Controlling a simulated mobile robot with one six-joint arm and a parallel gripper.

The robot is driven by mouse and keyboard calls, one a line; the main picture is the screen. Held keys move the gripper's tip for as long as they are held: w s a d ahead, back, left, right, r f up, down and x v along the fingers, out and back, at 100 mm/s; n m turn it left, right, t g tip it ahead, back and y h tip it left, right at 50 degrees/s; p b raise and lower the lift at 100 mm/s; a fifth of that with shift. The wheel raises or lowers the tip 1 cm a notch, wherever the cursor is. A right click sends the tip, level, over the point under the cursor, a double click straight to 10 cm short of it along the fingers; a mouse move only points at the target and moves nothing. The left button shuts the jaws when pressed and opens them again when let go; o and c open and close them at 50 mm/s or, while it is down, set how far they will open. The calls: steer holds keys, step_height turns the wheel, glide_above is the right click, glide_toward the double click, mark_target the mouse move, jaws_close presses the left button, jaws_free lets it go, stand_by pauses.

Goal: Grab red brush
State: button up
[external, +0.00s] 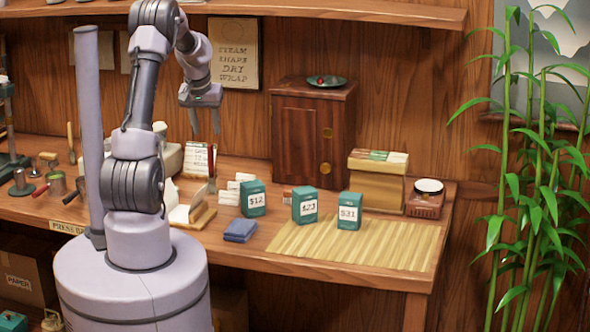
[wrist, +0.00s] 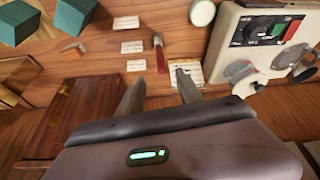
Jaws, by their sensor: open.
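My gripper (external: 205,128) is open and empty, pointing down, high above the back of the workbench. In the wrist view its two fingers (wrist: 160,80) stand apart. A red-handled tool (wrist: 161,57), which looks like the red brush, shows just beyond the fingertips in that view. In the external view the red-handled tool (external: 212,168) appears upright on the bench below my gripper, beside the white cards. Its bristles are not clear. A smaller orange-red object (wrist: 74,47) lies near the teal boxes; I cannot tell what it is.
Teal boxes (external: 304,206) with price labels stand near a bamboo mat (external: 370,243). A wooden cabinet (external: 313,130) stands against the wall. A white machine (wrist: 262,45) with knobs is close by on the right in the wrist view. A blue folded cloth (external: 240,230) lies in front.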

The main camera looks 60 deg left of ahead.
mark_target(209, 147)
steer(key=b+x, duration=0.1)
steer(key=x, duration=0.4)
steer(key=shift+f, duration=0.15)
steer(key=b+x, duration=0.2)
steer(key=x, duration=0.3)
steer(key=shift+b, duration=0.4)
steer(key=shift+a+f, duration=0.15)
steer(key=shift+a, duration=0.05)
steer(key=shift+d, duration=0.15)
steer(key=shift+c, duration=0.9)
jaws_close()
